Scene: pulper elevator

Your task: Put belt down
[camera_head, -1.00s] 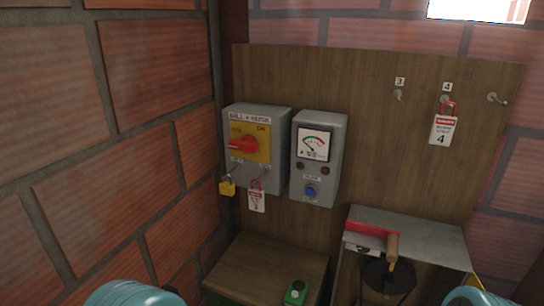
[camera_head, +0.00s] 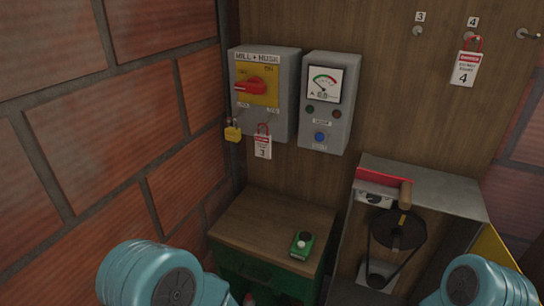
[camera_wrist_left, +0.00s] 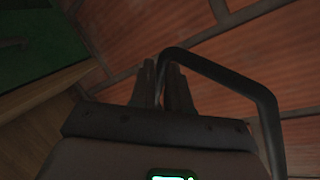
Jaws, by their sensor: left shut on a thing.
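In the left wrist view, my left gripper (camera_wrist_left: 163,88) is shut on a black belt (camera_wrist_left: 226,79). The belt is a bent loop that extends to the right of the fingers and down past the gripper body. It hangs clear of any surface I can see. In the head view, only the teal arm joints show at the bottom; the left gripper and held belt are out of frame there. My right gripper is not in view. Another thin dark belt runs from the dark pulley (camera_head: 398,231) down toward a lower part of the machine.
A wooden-topped green cabinet (camera_head: 250,221) stands in the corner with a small green box (camera_head: 302,245) on it; its left top is clear. The open metal machine housing (camera_head: 440,187) is to its right. Switch box (camera_head: 263,97) and meter box (camera_head: 327,103) hang above. Brick wall (camera_head: 120,130) lies left.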

